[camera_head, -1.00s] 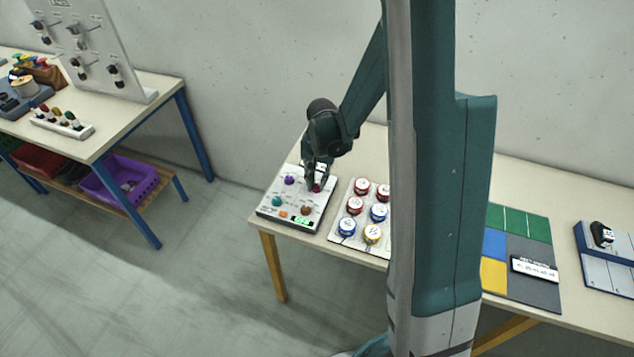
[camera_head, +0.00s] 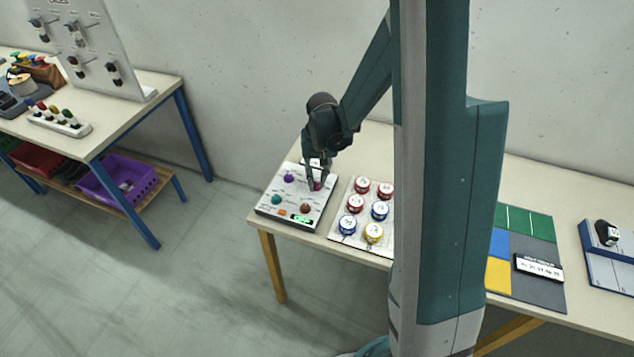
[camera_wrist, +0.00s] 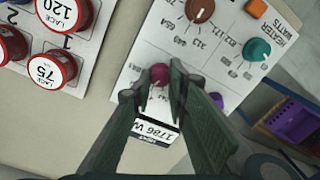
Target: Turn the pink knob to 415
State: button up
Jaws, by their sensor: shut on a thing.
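The pink knob (camera_wrist: 159,74) is on a white panel (camera_wrist: 132,62) printed "HEATER WATTS", and it shows between my fingertips in the wrist view. My gripper (camera_wrist: 158,92) is shut on the pink knob, with one finger on each side. In the head view my gripper (camera_head: 317,182) reaches down to the panel (camera_head: 268,206) at the left end of the table. A label reading "1786 W" (camera_wrist: 158,125) lies between the fingers in the wrist view. The panel's green display (camera_head: 301,219) is lit, but its digits are too small to read.
Brown (camera_wrist: 200,10), teal (camera_wrist: 256,49) and purple (camera_wrist: 216,100) knobs and an orange button (camera_wrist: 256,8) share the panel. A board of several round lidded tins (camera_head: 355,203) stands just to its right. Bare table lies between them.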

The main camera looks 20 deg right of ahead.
aim_at(318, 183)
jog(key=shift+n+b, duration=0.55)
jog(key=shift+n, duration=1.05)
jog(key=o, duration=0.9)
jog(key=shift+r, duration=0.2)
notch_tip(318, 183, up, 12)
jog(key=shift+d+f, duration=0.15)
jog(key=shift+d, duration=0.1)
